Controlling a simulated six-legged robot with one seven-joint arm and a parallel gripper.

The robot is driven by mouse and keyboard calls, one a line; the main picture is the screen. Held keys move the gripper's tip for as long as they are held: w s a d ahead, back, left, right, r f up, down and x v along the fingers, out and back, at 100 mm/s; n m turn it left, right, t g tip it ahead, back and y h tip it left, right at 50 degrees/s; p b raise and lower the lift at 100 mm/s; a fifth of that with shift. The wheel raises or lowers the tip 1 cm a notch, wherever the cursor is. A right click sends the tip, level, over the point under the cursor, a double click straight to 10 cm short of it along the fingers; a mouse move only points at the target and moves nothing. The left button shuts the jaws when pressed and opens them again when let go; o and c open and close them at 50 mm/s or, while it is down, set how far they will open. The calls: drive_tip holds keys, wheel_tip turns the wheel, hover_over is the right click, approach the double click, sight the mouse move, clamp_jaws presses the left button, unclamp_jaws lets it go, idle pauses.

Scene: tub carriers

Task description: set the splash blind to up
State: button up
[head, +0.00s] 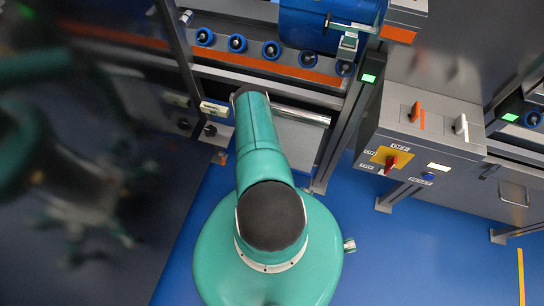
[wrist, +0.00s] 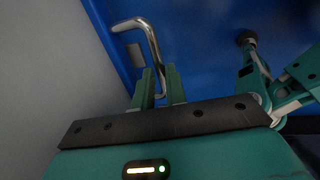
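In the wrist view a bent chrome handle (wrist: 154,44) stands out from a pale grey panel (wrist: 50,70), which I take to be the splash blind. The two green fingers of my gripper (wrist: 161,84) lie either side of its bar, with no clear gap, so the gripper looks shut on it. In the head view my arm hides the gripper and much of the front below the rollers. A grey panel (head: 297,140) shows to the right of my arm, under a shiny horizontal bar (head: 302,116).
A grey control box (head: 425,140) with orange and white levers, a red knob (head: 390,164) and a blue button stands right of my arm. A blue tub (head: 325,22) sits above the roller track (head: 271,50). Blue floor (head: 400,255) is open at front right.

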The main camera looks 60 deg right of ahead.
clamp_jaws()
drive_tip(key=shift+r, duration=0.1)
wheel_tip(320, 180, up, 28)
idle(0.4)
drive_tip(key=o, duration=0.5)
unclamp_jaws()
drive_tip(key=shift+r, duration=0.1)
